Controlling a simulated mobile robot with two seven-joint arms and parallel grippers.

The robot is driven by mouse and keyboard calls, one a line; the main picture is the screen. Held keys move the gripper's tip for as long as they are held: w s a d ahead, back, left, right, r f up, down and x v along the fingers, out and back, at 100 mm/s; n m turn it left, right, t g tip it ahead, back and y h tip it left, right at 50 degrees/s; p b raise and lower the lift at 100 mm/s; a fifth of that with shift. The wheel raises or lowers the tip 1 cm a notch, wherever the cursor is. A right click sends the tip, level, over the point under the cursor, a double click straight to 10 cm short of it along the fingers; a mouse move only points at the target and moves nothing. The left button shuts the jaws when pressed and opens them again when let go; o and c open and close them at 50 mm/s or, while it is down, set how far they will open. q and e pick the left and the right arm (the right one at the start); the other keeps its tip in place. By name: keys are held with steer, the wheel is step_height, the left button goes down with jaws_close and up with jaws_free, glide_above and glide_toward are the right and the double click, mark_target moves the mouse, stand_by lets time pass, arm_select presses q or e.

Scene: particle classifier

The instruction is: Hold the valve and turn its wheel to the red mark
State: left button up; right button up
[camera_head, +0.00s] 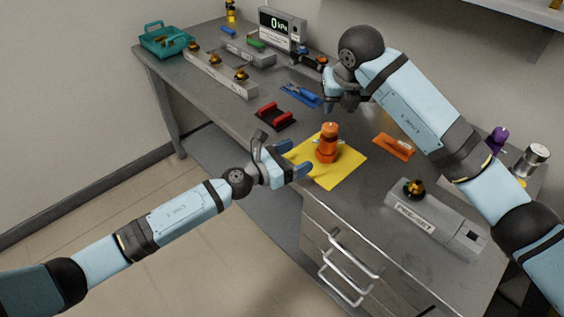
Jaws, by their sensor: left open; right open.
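An orange upright object (328,142), which looks like the valve, stands on a yellow mat (335,178) near the table's front edge. Its wheel and a red mark are too small to make out. My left gripper (284,157) is open and empty, to the left of the orange object and apart from it, over the mat's left edge. My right gripper (341,100) is open above and behind the orange object, its fingers pointing down; it holds nothing that I can see. My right forearm hides part of the table behind it.
A display box (283,28) at the back reads 0 kPa. A teal basket (166,40), a grey rail (220,73) with brass fittings and a red-black holder (275,116) stand left. An orange tool (394,146) and grey box (435,218) lie right. Drawer handles (352,270) stick out in front.

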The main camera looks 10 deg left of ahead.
mark_target(321, 146)
arm_select(q)
steer(key=x, duration=0.9)
steer(key=c, duration=1.5)
